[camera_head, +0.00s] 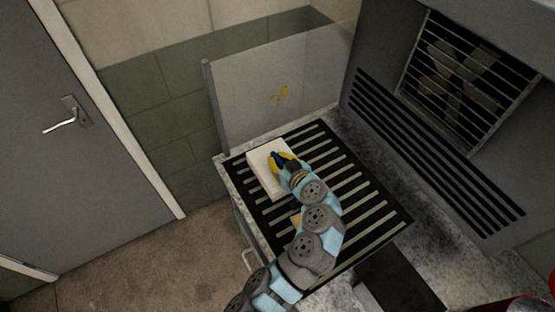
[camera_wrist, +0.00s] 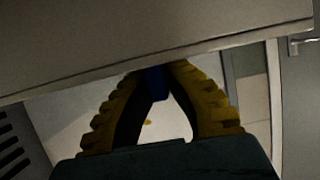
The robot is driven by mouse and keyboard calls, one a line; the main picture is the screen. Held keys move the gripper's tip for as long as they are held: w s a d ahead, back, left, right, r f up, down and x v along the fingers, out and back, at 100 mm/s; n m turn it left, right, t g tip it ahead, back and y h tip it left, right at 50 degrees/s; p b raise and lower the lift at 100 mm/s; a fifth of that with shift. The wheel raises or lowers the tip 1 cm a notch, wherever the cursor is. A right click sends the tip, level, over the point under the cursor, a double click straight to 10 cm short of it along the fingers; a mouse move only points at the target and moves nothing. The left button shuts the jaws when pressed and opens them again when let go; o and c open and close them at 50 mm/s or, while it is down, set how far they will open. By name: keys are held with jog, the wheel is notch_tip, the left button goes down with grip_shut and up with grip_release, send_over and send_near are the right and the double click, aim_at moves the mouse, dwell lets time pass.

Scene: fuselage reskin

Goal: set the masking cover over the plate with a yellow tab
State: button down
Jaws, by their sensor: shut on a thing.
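The masking cover appears as a pale, box-like block (camera_head: 262,178) at the back left of the slatted bench in the head view. My gripper (camera_head: 279,159), with yellow fingers, is at its right part, shut on a small blue piece that looks like its handle. In the wrist view the fingers (camera_wrist: 157,72) close on the blue piece (camera_wrist: 156,86), and a broad pale face (camera_wrist: 150,35) fills the top. I cannot tell whether the cover rests on the slats or hangs just above. No plate with a yellow tab is clearly seen; a small tan patch (camera_head: 296,219) shows beside my arm.
The black slatted bench top (camera_head: 375,210) has free room on the right. A grey vented housing (camera_head: 440,145) rises at right. A grey door (camera_head: 75,130) is at left.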

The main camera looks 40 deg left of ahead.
jog(key=shift+f, duration=0.15)
jog(key=c, duration=1.2)
grip_release()
jog(key=shift+c, duration=0.2)
jog(key=shift+r+p, duration=0.5)
jog(key=shift+p, duration=0.05)
jog(key=shift+v, duration=2.7)
jog(key=shift+f, duration=0.1)
